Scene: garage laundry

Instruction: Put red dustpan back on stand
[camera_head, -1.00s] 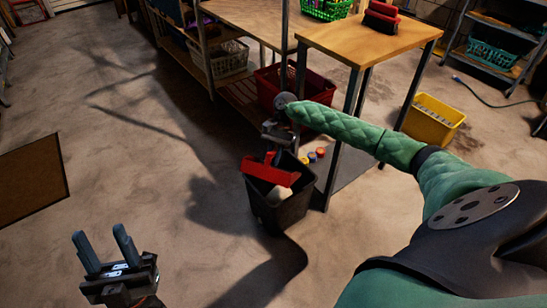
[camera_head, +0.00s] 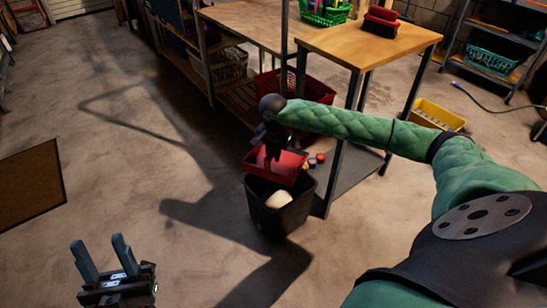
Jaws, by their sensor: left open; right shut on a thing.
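The red dustpan (camera_head: 278,168) hangs from my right gripper (camera_head: 272,148), just above a black bin (camera_head: 278,212) on the floor. Its open pan faces partly towards me. My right gripper is shut on it; the handle is mostly hidden by the gripper. My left gripper (camera_head: 102,258) is open and empty at the lower left, above bare floor. A small wooden-topped table (camera_head: 365,42), perhaps the stand, is behind my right arm. A red and black brush-like thing (camera_head: 380,22) lies on its top.
A pale item (camera_head: 279,199) lies in the bin. A table leg stands close to the bin's right. Several small coloured caps (camera_head: 316,160) lie behind it. A red crate (camera_head: 285,88) and a yellow crate (camera_head: 438,115) are further back.

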